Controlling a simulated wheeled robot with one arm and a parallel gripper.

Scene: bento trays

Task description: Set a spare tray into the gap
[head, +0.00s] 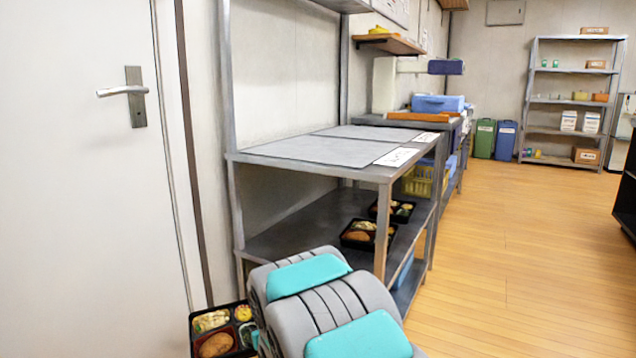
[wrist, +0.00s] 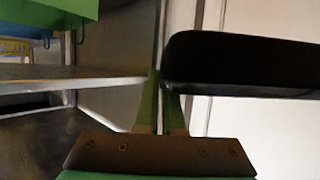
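A black bento tray (head: 222,352) with food in several compartments shows at the bottom left of the head view, beside my arm. In the wrist view a black tray (wrist: 240,65) fills the upper right, seen edge-on. My gripper (wrist: 161,85) has its green fingers close together at the tray's near left edge and appears shut on its wall. The fingers are hidden behind my arm in the head view. Two more filled trays, a front one (head: 352,246) and a back one (head: 376,212), sit on the lower shelf (head: 300,222) of the metal rack.
The rack's top shelf (head: 262,161) holds flat grey mats (head: 310,148) and white label cards (head: 396,157), with no trays on it. A rack post (head: 382,235) stands at the front corner. A door (head: 75,180) is at left. Open wooden floor (head: 520,250) lies to the right.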

